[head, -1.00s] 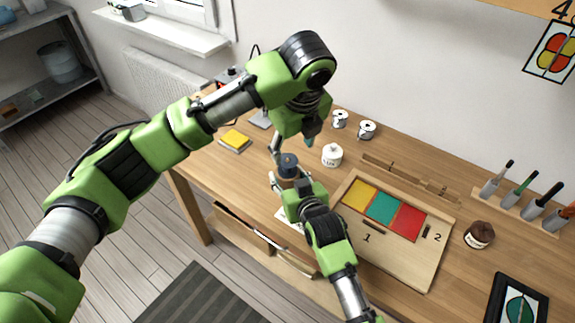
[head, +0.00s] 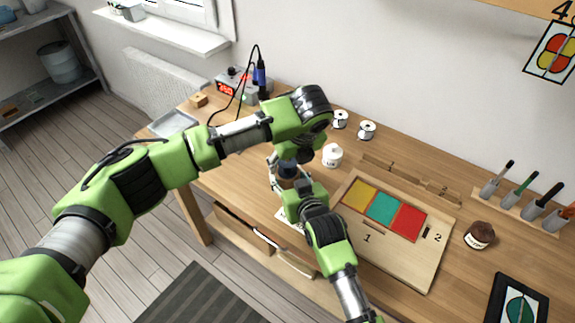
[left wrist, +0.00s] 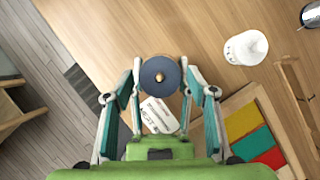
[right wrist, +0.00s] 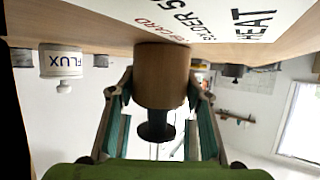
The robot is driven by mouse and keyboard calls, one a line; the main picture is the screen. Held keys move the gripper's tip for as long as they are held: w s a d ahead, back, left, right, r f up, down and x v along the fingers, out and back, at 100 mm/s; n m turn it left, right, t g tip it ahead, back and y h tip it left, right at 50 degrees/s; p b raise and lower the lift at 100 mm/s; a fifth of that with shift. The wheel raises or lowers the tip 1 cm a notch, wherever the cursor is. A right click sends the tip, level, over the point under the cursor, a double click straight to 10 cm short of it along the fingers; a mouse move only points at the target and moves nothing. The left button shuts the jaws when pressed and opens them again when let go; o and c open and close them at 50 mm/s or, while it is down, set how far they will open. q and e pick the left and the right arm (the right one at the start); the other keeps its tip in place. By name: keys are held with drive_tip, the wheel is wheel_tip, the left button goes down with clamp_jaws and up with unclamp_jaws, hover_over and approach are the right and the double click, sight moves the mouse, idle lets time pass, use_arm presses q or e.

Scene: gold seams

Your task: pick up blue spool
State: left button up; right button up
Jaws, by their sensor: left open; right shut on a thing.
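The dark blue spool (head: 288,168) is on the near side of the workbench, partly hidden by my grippers.
A printed card (left wrist: 160,115) lies by the spool. A white flux bottle (head: 332,155) stands just right of the grippers. A wooden board with coloured panels (head: 400,262) lies to the right. A soldering station (head: 232,85) and two solder reels (head: 366,130) are behind.

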use_arm(q)
drive_tip(key=shift+x, duration=0.8)
drive_tip(key=c, duration=1)
wheel_tip(320, 180, up, 10)
drive_tip(key=shift+r, duration=0.1)
use_arm(e)
drive_tip(key=o, duration=1.3)
drive_tip(key=shift+o, duration=0.2)
use_arm(q)
drive_tip(key=shift+c, duration=0.5)
use_arm(e)
drive_tip(key=v, duration=1.2)
drive_tip(key=shift+f, duration=0.1)
